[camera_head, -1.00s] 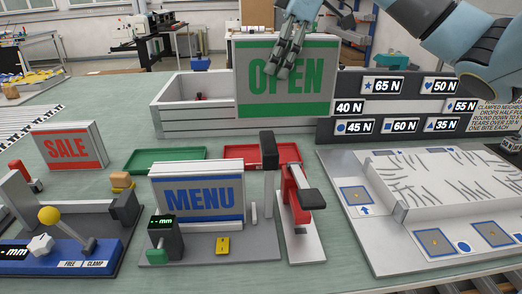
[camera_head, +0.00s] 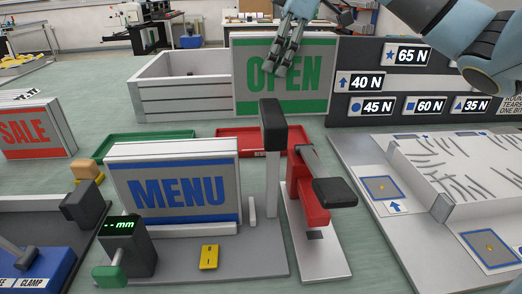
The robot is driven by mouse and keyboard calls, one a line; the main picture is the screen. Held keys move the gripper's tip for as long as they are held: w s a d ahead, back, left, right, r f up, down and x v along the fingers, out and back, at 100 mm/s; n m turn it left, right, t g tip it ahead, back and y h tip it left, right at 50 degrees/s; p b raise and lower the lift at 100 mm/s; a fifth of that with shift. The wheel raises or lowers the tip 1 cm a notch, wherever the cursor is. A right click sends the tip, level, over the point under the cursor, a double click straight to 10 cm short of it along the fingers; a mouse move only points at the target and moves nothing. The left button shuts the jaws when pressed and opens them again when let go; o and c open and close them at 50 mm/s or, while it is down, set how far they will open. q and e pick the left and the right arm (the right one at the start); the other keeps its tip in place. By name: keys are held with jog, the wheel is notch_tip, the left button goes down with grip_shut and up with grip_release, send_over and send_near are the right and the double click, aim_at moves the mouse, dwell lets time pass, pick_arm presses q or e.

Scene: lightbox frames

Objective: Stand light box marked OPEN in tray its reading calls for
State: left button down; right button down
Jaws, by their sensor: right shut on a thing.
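The light box marked OPEN (camera_head: 315,80) has a grey face with green letters and a green lower band. My right gripper (camera_head: 284,62) comes from above and is shut on it near its top edge. The box is upright, in front of the right end of the white crate; I cannot tell its height above the table. A green tray (camera_head: 112,143) lies at left and a red tray (camera_head: 228,132) in the middle, both partly hidden by the MENU box. A gauge (camera_head: 128,245) in front shows "-- mm". My left gripper is not in view.
The MENU box (camera_head: 180,165) stands in a grey fixture. A red clamp-like device (camera_head: 310,200) stands beside it. The SALE box (camera_head: 30,132) is at far left. A white crate (camera_head: 180,100) and a dark board of force labels (camera_head: 350,107) stand behind. A bristled plate (camera_head: 440,165) lies at right.

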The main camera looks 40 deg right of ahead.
jog(key=f+b, duration=0.2)
jog(key=f, duration=0.1)
jog(key=shift+w+d, duration=0.1)
jog(key=shift+w, duration=0.1)
jog(key=w+d+f, duration=0.4)
jog(key=w+f, duration=0.6)
jog(key=f, duration=0.1)
jog(key=shift+w+d, duration=0.3)
jog(key=shift+d, duration=0.05)
jog(key=c, duration=0.6)
grip_release()
jog(key=shift+f, duration=0.1)
jog(key=v, duration=1.2)
